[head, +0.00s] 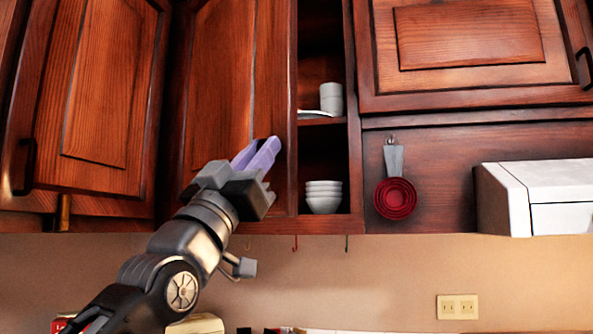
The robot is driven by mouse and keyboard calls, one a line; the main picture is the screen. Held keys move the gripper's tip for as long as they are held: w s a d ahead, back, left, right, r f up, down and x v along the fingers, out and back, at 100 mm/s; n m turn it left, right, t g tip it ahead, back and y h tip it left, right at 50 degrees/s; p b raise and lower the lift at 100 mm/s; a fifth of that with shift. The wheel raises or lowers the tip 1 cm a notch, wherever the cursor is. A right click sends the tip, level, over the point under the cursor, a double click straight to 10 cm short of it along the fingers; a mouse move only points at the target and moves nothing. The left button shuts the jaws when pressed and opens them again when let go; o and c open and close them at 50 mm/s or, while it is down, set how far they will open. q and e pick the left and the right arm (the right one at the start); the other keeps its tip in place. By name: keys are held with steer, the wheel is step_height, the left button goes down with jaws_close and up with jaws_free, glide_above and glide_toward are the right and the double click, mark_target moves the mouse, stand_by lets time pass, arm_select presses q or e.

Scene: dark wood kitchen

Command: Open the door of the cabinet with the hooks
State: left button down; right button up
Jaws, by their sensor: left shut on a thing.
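The cabinet with the hooks has a dark red-brown wooden door (222,85) in the upper middle of the head view. Small hooks, one of them red (295,243), hang below this cabinet. The door stands partly open, with a gap at its right showing the shelves inside. My left gripper (262,152), with purple fingers, is at the lower right part of the door. It is shut on the door's handle, which the fingers mostly hide. My right gripper is not in view.
Inside the cabinet are stacked white bowls (323,197) and white cups (331,98). Red measuring cups (395,198) hang to the right, beside a white appliance (535,196). Another cabinet door (95,95) stands close at the left. A wall outlet (457,307) is at lower right.

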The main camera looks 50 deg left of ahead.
arm_select(q)
steer(key=s+a+m+h+p, duration=0.2)
steer(key=s+a+h, duration=0.3)
steer(key=s, duration=0.7)
steer(key=s+a+m+t+h+p, duration=0.1)
steer(key=s+a+h+p, duration=0.4)
steer(key=s, duration=0.8)
steer(key=shift+s+a+r+m, duration=0.15)
steer(key=shift+s+r+m, duration=0.1)
steer(key=shift+m, duration=0.45)
steer(key=c, duration=1.6)
jaws_free()
steer(key=shift+w, duration=0.15)
steer(key=shift+o, duration=0.5)
steer(key=shift+w+a+f, duration=0.1)
steer(key=shift+w+a, duration=0.05)
steer(key=shift+w, duration=0.05)
steer(key=shift+h, duration=0.3)
steer(key=shift+s+f, duration=0.1)
